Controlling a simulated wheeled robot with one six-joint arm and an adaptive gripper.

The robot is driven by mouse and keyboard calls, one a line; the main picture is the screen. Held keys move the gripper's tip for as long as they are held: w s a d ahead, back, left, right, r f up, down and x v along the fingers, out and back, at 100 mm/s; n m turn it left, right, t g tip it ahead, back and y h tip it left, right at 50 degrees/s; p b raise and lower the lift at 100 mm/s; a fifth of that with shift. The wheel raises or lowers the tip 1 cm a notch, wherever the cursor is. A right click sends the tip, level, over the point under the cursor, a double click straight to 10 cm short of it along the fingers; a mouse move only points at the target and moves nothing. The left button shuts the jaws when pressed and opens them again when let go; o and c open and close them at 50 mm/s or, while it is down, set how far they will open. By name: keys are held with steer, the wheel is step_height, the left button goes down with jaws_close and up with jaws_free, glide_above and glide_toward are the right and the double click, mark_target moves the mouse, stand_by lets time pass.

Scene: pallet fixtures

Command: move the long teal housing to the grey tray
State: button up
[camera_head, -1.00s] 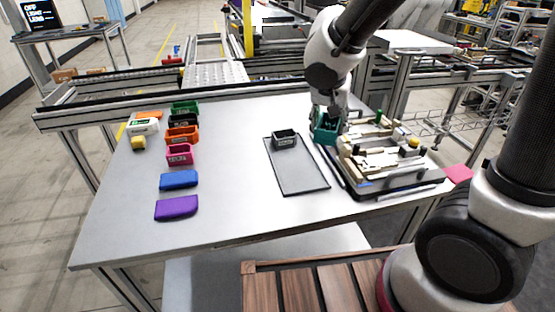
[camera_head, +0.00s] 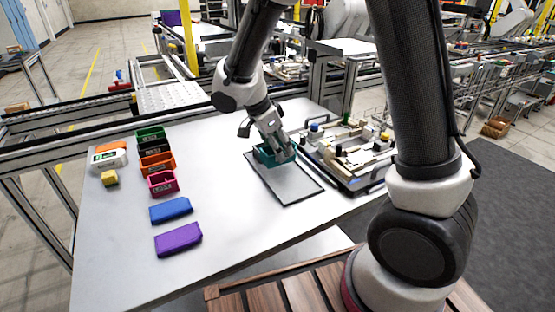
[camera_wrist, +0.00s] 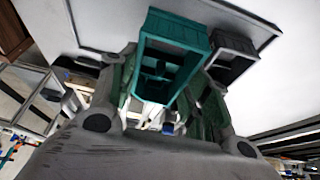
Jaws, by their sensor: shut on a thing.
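The long teal housing (camera_head: 270,157) is at the far end of the grey tray (camera_head: 294,186). My gripper (camera_head: 279,150) is shut on it from above. In the wrist view the teal housing (camera_wrist: 180,32) lies between my two fingers (camera_wrist: 165,95), its open compartments facing the camera. I cannot tell whether its base touches the tray. A dark grey housing (camera_wrist: 232,60) shows right beside it in the wrist view; in the head view it is hidden behind the teal housing and my gripper. The near part of the tray is bare.
A fixture board (camera_head: 345,150) with clamps and blocks stands just right of the tray. At the left are green (camera_head: 150,134), orange (camera_head: 158,163) and pink (camera_head: 163,182) housings, a blue block (camera_head: 171,210) and a purple block (camera_head: 179,240). The table between is clear.

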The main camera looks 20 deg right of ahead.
steer(key=shift+f, duration=1.9)
steer(key=o, duration=1.1)
steer(key=shift+f, duration=0.1)
steer(key=shift+c, duration=0.2)
steer(key=w+v, duration=0.1)
steer(key=v, duration=1.1)
steer(key=s+d+r+n+y, duration=0.2)
steer(key=s+d+r+n, duration=0.25)
steer(key=d, duration=0.25)
steer(key=s+d+r+n+y, duration=0.1)
steer(key=s+d+r+n, duration=0.3)
steer(key=d, duration=0.3)
steer(key=s+d+n+t, duration=0.1)
steer(key=s+d+n, duration=0.2)
steer(key=s, duration=0.3)
steer(key=s+d+r+n+t+y, duration=0.1)
steer(key=s+d+n+t, duration=0.1)
steer(key=s, duration=0.5)
steer(key=shift+d+r+n+t+y, duration=0.3)
steer(key=shift+d+n, duration=0.15)
steer(key=shift+n, duration=0.7)
